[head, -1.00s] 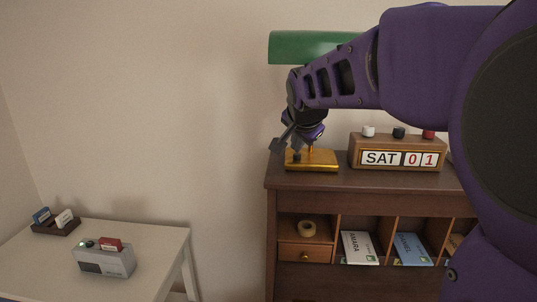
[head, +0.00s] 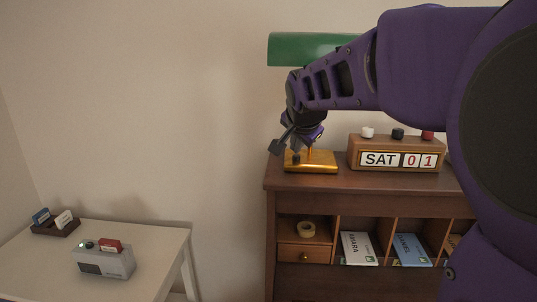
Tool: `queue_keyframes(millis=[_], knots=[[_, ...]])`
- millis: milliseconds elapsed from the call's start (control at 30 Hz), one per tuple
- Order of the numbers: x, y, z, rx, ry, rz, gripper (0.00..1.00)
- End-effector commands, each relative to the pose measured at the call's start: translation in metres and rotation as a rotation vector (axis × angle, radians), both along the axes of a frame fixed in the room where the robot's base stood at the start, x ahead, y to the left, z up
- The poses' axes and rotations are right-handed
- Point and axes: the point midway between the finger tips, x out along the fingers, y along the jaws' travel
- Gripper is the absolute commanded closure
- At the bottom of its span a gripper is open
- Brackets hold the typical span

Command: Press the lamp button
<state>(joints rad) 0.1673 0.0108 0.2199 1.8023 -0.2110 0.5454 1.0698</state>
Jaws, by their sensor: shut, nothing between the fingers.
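The lamp has a green shade (head: 314,47) and a gold base (head: 318,163) standing on the left end of the brown cabinet top. A small dark knob, seemingly the lamp button (head: 296,157), shows on the left part of the base. My gripper (head: 288,151) hangs over the left end of the base, close to the knob, and is shut and empty. Whether the fingertips touch the knob cannot be told. My arm hides the right end of the shade and most of the lamp's stem.
A wooden calendar block (head: 397,154) reading SAT 01 stands right of the lamp. The cabinet (head: 340,182) has cubbies with name cards and a tape roll (head: 306,229). A white table (head: 155,240) at left holds a grey device (head: 104,260) and a card holder (head: 55,227).

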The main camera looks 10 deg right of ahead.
Motion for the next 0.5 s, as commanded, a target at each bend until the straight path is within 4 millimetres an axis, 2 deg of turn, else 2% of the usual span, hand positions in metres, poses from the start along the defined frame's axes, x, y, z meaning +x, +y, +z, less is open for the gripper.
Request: queue_keyframes(millis=[133, 500], knots=[[0.0001, 0.0002, 0.0099, 0.0, -0.002, 0.001, 1.0], [0.0, 0.0001, 0.0112, 0.0, -0.001, 0.0, 1.0]])
